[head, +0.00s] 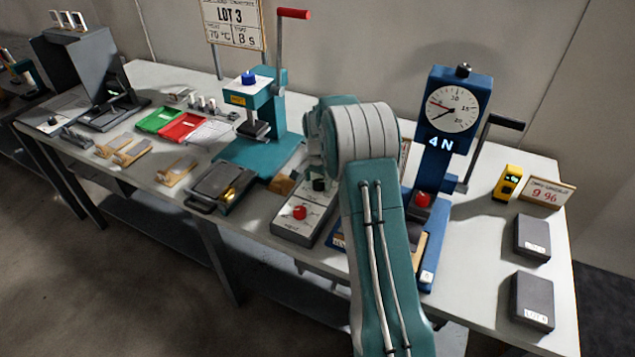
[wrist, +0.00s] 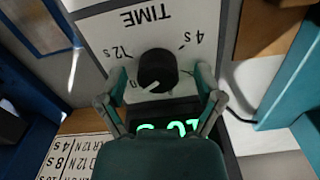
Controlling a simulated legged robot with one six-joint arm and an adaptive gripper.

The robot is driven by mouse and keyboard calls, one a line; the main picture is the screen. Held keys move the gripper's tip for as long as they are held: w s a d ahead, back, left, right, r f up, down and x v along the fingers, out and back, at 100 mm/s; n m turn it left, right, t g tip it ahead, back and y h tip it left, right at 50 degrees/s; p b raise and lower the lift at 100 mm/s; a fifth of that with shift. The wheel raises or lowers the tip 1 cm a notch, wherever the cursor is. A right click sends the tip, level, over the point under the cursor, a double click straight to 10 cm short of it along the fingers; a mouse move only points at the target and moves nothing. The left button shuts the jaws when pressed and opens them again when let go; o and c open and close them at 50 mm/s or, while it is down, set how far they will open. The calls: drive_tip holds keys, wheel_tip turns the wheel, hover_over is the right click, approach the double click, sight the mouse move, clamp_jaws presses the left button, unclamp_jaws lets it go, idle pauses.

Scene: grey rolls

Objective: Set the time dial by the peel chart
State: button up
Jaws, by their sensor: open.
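The time dial (wrist: 157,70) is a black knob with a white pointer line, on a white panel lettered TIME, 12 s and 4 s, upside down in the wrist view. The pointer slants to the lower left, towards a partly covered mark. My gripper (wrist: 161,73) is open, one finger on each side of the knob; I cannot tell if they touch it. Below the knob is a green lit display, partly hidden by my gripper. A printed chart (wrist: 75,156) with 4 s, 8 s and 12 s rows shows at lower left, cut off.
The control box (head: 305,212) with a red button (head: 299,212) stands between the teal press (head: 262,150) and the blue dial tester (head: 450,120), which reads 4 N. A LOT 3 sign (head: 232,22) shows 70 °C and 8 s. Two grey boxes lie at right.

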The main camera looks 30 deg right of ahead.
sight(318, 182)
wheel_tip(318, 182, up, 12)
idle(0.5)
idle(0.3)
drive_tip(key=s+a+r+n+t, duration=0.3)
drive_tip(key=s+a+r+n, duration=0.3)
drive_tip(key=s+a+r, duration=0.7)
drive_tip(key=s+a+n+t, duration=0.1)
drive_tip(key=s+a+n, duration=0.1)
drive_tip(key=s, duration=0.8)
drive_tip(key=s+a+f+n+t, duration=0.1)
drive_tip(key=s+n, duration=0.3)
drive_tip(key=s, duration=0.7)
drive_tip(key=shift+s+a+f+t, duration=0.15)
drive_tip(key=shift+a+f+t, duration=0.15)
drive_tip(key=shift+a, duration=0.3)
